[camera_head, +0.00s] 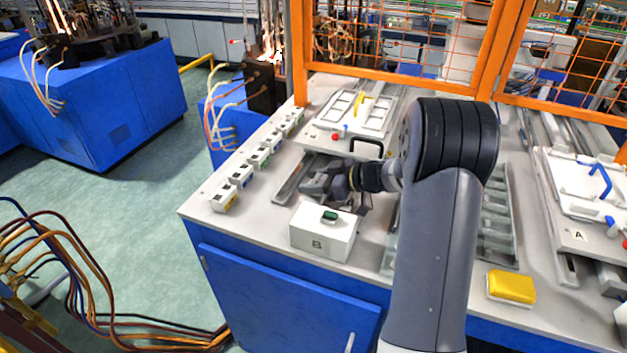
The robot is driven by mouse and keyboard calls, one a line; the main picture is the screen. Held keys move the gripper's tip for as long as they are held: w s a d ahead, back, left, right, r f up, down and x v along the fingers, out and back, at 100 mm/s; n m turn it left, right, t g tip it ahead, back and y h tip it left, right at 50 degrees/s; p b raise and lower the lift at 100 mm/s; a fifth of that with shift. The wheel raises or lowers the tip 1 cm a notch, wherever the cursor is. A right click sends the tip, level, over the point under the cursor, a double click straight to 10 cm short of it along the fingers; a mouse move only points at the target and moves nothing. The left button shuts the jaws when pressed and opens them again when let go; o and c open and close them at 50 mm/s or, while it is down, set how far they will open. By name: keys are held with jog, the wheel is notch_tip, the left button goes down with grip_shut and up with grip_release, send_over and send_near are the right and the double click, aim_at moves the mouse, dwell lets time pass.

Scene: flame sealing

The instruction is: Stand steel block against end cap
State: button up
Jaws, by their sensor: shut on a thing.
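I cannot make out the end cap for certain.
Small white units (241,175) line the left edge. A white fixture (352,113) lies behind. A yellow block (511,287) sits front right. Orange mesh fencing (405,77) bounds the back.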

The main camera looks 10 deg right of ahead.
jog(key=shift+s+f, duration=0.15)
jog(key=shift+f, duration=0.35)
jog(key=o, duration=1.4)
jog(key=shift+c, duration=0.2)
jog(key=shift+f, duration=0.1)
jog(key=shift+s+d, duration=0.1)
jog(key=v, duration=0.7)
jog(key=r+v, duration=0.1)
jog(key=v, duration=0.3)
jog(key=shift+w+b, duration=0.3)
jog(key=shift+b, duration=0.1)
jog(key=x, duration=1.1)
jog(key=shift+f+p, duration=0.2)
jog(key=shift+p, duration=0.2)
jog(key=shift+r, duration=0.1)
